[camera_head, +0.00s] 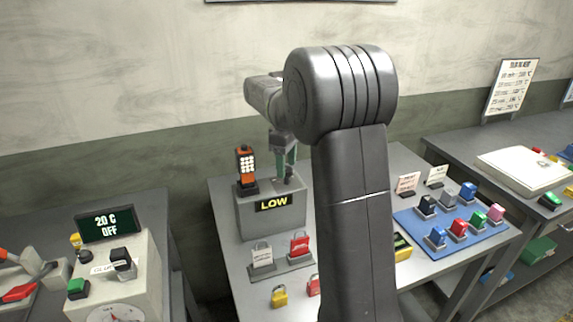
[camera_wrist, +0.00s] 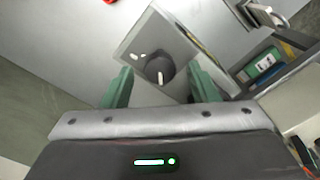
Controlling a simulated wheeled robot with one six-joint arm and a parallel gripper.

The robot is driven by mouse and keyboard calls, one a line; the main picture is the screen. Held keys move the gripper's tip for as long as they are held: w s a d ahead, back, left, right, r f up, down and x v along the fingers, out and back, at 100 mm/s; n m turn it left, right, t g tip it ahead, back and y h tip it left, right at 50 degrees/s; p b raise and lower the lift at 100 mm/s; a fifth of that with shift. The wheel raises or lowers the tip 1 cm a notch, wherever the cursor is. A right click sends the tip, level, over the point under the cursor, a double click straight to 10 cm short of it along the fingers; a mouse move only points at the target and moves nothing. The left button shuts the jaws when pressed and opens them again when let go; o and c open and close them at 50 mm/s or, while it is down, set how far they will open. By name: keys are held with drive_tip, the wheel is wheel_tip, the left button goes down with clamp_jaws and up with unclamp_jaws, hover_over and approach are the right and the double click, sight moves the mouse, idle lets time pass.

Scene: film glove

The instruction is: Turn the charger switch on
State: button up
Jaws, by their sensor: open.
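The charger (camera_head: 257,222) is a grey box with a "LOW" sign (camera_head: 273,203) on its front, standing at the back of the middle table. An orange handheld device (camera_head: 246,165) with a pale face stands upright on its top left. The charger's switch (camera_wrist: 160,69) is a dark round knob with a white mark on the grey top (camera_wrist: 185,50) in the wrist view. My gripper (camera_head: 284,162) is over the charger's top right, pointing down. Its green fingers (camera_wrist: 163,88) are open, one on each side of the knob in the wrist view. I cannot tell whether they touch it.
Padlocks (camera_head: 262,254) on a dark stand and loose padlocks (camera_head: 279,296) are in front of the charger. A blue mat (camera_head: 410,222) with several coloured blocks lies to the right, partly behind my arm.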

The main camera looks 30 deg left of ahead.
drive_tip(key=shift+f, duration=0.5)
drive_tip(key=c, duration=1)
